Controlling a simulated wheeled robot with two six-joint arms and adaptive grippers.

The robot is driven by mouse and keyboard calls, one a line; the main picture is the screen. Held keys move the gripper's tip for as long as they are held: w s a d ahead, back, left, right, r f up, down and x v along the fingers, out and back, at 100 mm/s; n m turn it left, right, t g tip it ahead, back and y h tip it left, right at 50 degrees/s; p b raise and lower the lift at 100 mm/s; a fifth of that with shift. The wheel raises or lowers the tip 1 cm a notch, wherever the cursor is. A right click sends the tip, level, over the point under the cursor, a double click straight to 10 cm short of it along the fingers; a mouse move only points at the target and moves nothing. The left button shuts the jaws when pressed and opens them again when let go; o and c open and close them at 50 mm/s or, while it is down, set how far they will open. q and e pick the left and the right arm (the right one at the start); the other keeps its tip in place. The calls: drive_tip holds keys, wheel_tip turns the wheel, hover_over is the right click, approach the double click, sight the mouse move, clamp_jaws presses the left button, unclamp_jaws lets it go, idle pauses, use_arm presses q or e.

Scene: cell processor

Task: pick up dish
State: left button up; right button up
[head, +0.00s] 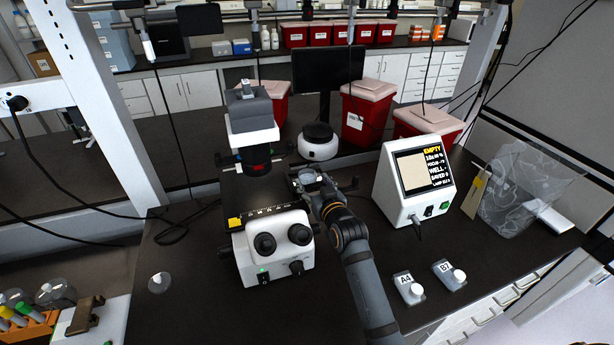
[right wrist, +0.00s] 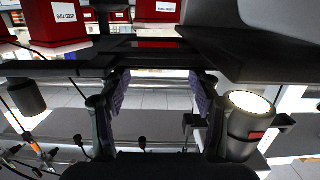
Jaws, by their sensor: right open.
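A small clear round dish with a pale centre (head: 159,282) lies flat on the dark bench, left of the microscope (head: 272,248). My right gripper (head: 306,181) is beside the right edge of the microscope's dark stage, well away from that dish. In the right wrist view its two purple-padded fingers (right wrist: 161,93) stand wide apart. No dish shows between them. Whether a dish lies on the stage behind the gripper I cannot tell. My left gripper is not in view.
A white screen device (head: 415,183) reading EMPTY stands at right. Two labelled flasks (head: 409,288) (head: 449,278) lie in front of it. Red bins (head: 365,112) and a round white device (head: 318,143) stand behind. A tube rack (head: 28,328) is at lower left. The front left bench is mostly clear.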

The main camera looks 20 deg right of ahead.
sight(305, 171)
drive_tip(key=w+p, duration=0.2)
drive_tip(key=shift+w+a+r, duration=0.1)
drive_tip(key=shift+w+r, duration=0.15)
drive_tip(key=shift+w, duration=0.05)
drive_tip(key=shift+w+f, duration=0.25)
drive_tip(key=shift+w, duration=0.25)
drive_tip(key=shift+w+f, duration=0.2)
drive_tip(key=shift+w, duration=0.3)
drive_tip(key=shift+w+f, duration=0.2)
drive_tip(key=shift+w, duration=0.05)
drive_tip(key=shift+s+r, duration=0.15)
drive_tip(key=shift+s, duration=0.05)
drive_tip(key=c, duration=0.5)
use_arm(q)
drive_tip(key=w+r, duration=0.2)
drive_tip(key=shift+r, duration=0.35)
use_arm(e)
drive_tip(key=shift+c, duration=0.8)
